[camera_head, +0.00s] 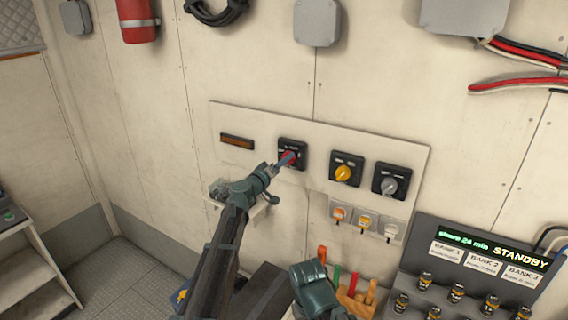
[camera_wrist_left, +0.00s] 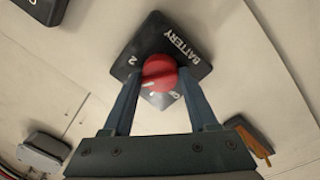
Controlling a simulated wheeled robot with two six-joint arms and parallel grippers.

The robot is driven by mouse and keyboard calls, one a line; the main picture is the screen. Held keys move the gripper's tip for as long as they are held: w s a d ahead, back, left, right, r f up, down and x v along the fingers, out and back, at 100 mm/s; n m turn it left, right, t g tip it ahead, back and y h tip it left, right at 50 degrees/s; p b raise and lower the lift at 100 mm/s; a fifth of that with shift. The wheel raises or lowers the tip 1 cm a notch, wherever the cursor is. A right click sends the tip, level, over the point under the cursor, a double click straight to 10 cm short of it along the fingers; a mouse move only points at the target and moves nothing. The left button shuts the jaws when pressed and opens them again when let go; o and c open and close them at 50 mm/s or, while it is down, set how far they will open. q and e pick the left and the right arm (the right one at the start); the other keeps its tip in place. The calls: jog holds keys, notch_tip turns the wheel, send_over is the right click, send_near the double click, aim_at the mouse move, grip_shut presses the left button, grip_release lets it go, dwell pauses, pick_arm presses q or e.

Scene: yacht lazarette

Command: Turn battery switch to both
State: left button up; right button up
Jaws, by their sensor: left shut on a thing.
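The battery switch is a black square plate (camera_wrist_left: 160,38) marked BATTERY with a round red knob (camera_wrist_left: 160,68). In the head view its red knob (camera_head: 289,155) is on the leftmost of three switches on the pale wall panel. My left gripper (camera_head: 284,162) reaches it from the lower left, its fingers on either side of the knob and shut on it. In the left wrist view the knob's white pointer mark faces left, below the numeral 2. Other markings are partly hidden by the knob and fingers. My right gripper's fingers do not show.
To the right are a switch with a yellow knob (camera_head: 343,173) and one with a grey knob (camera_head: 389,185). Smaller tagged switches (camera_head: 364,221) sit below. A console reading STANDBY (camera_head: 480,262) stands lower right, beside a wooden holder with coloured handles (camera_head: 352,301).

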pick_arm(q)
jog(key=shift+n, duration=0.9)
jog(key=o, duration=1.4)
jog(key=shift+c, duration=0.2)
jog(key=v, duration=1.4)
jog(key=shift+f+b, duration=0.2)
jog(key=shift+b, duration=0.25)
